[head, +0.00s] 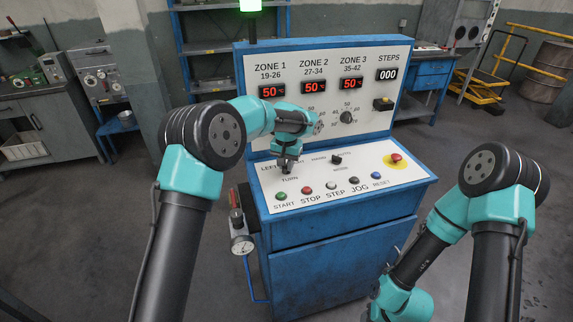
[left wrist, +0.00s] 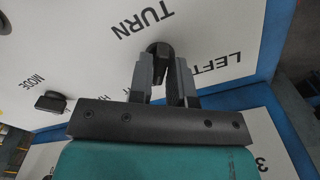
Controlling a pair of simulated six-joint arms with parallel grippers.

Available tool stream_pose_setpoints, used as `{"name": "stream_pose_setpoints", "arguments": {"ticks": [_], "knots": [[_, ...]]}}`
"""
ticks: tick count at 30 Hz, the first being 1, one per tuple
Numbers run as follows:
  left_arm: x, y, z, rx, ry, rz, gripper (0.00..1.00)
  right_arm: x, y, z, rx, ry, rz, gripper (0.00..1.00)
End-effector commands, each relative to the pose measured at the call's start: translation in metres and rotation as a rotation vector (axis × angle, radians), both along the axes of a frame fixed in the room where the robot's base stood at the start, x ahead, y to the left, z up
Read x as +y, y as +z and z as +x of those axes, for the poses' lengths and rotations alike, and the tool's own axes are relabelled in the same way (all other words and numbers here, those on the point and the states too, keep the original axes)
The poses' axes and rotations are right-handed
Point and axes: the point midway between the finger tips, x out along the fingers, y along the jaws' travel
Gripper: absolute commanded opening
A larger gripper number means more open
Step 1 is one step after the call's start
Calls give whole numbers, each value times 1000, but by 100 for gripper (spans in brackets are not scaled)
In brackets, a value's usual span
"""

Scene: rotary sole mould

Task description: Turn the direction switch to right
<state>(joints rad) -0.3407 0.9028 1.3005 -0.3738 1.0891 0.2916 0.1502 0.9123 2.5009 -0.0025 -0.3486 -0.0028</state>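The direction switch is a black knob (left wrist: 161,52) on the white panel, by the TURN and LEFT labels in the left wrist view. In the head view it is mostly hidden behind my left gripper (head: 287,168), which reaches down to the left part of the sloping panel. In the left wrist view the two grey fingers of my left gripper (left wrist: 161,75) stand on either side of the knob. They look very close to it, but I cannot tell whether they press on it. My right gripper is outside the picture; only its arm shows at the lower right.
A MODE switch (head: 336,159) sits to the right, and shows in the left wrist view (left wrist: 50,101). Several buttons, including green START (head: 281,196), line the front edge. A red emergency button (head: 396,157) is at the right. The upright display panel (head: 330,72) rises behind.

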Motion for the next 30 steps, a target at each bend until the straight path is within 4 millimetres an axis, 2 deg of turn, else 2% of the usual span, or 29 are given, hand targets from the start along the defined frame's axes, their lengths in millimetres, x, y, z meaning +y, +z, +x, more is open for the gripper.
{"name": "stream_pose_setpoints", "arguments": {"ticks": [1,6,17,23,30], "knots": [[0,0,0,0,0,0,23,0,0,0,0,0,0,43],[0,0,0,0,1,0,37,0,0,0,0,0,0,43],[0,6,0,-1,2,0,37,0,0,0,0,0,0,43],[-1,29,0,-2,1,-1,37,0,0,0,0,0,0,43],[0,75,1,-4,2,-1,37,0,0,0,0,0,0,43]]}}
